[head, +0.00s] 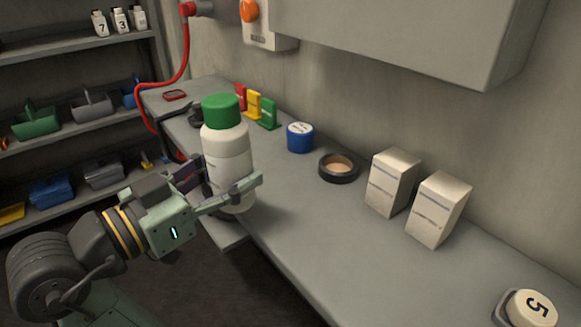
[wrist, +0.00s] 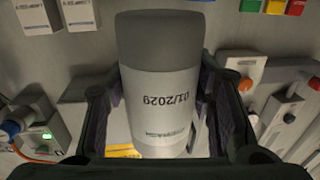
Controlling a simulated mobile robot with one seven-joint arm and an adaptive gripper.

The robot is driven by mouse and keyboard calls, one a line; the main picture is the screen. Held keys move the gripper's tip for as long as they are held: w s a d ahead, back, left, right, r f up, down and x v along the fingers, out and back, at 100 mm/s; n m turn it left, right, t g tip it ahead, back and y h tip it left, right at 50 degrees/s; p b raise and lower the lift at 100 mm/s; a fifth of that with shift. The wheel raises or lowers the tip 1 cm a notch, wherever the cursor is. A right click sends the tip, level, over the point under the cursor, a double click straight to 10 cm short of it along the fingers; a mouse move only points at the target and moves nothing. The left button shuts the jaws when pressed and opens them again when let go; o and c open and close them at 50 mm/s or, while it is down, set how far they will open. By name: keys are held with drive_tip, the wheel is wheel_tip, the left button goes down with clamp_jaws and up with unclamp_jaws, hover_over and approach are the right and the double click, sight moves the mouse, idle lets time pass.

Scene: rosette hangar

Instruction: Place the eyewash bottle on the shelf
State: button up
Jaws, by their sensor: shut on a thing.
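The eyewash bottle (head: 226,150), white with a green cap, is upright in the head view at the counter's front edge. My gripper (head: 228,190) is shut around its lower body. In the wrist view the bottle (wrist: 160,95) fills the middle between my fingers (wrist: 168,125), with the label text "01/2029" upside down and one end dark grey. I cannot tell whether its base touches the counter. A shelf rack (head: 70,50) stands at the far left, with numbered white bottles (head: 120,21) on its upper board and bins on lower boards.
A red hose (head: 186,50) hangs at the back. A wall cabinet (head: 420,30) overhangs the counter.

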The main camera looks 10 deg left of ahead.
drive_tip(key=w, duration=0.4)
drive_tip(key=w+p, duration=0.1)
drive_tip(key=w, duration=0.3)
drive_tip(key=w+f+p, duration=0.1)
drive_tip(key=w, duration=0.4)
drive_tip(key=shift+f, duration=0.1)
drive_tip(key=shift+w+f, duration=0.1)
drive_tip(key=shift+w, duration=0.05)
drive_tip(key=shift+f, duration=1.65)
drive_tip(key=shift+f, duration=0.1)
drive_tip(key=shift+f, duration=0.15)
drive_tip(key=o, duration=1.5)
